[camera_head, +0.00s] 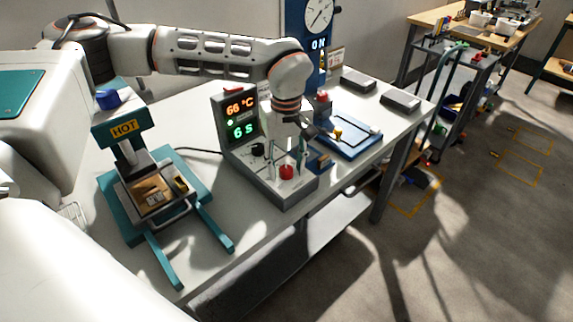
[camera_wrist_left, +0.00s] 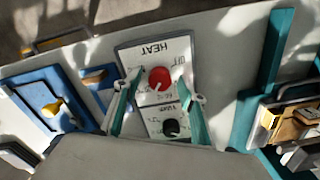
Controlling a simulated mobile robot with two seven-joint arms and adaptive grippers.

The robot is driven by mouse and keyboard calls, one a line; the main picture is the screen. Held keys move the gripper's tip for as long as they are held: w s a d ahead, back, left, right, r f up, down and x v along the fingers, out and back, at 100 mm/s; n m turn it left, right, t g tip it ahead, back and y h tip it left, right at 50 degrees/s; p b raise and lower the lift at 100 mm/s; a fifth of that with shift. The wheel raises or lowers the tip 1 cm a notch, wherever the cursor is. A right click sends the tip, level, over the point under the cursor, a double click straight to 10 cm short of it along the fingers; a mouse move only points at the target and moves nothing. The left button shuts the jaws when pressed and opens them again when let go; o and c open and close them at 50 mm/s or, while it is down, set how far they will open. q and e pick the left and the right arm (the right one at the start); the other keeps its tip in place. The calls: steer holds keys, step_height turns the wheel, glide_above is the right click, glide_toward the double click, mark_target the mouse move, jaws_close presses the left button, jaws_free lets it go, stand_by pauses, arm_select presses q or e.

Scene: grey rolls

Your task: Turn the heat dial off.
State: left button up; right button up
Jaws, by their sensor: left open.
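The red heat dial (camera_head: 286,172) sits on the sloped front of a grey control box (camera_head: 262,178). In the left wrist view the dial (camera_wrist_left: 160,78) is on a light panel marked HEAT, with small lettering like OFF to its right. A pale mark shows at the dial's lower left, away from that lettering. My left gripper (camera_head: 289,162) is open, pointing down over the panel. Its teal fingertips (camera_wrist_left: 160,84) are on either side of the dial; whether they touch it, I cannot tell. A black knob (camera_wrist_left: 171,127) lies between the fingers, nearer the palm.
The box's display (camera_head: 241,118) reads 66 °C and 6 S. A teal press (camera_head: 150,170) marked HOT stands left of the box. A blue tray (camera_head: 345,135) with a yellow handle lies to the right. Two grey slabs (camera_head: 400,101) lie behind it.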

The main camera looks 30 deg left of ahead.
arm_select(q)
steer(key=c, duration=1.1)
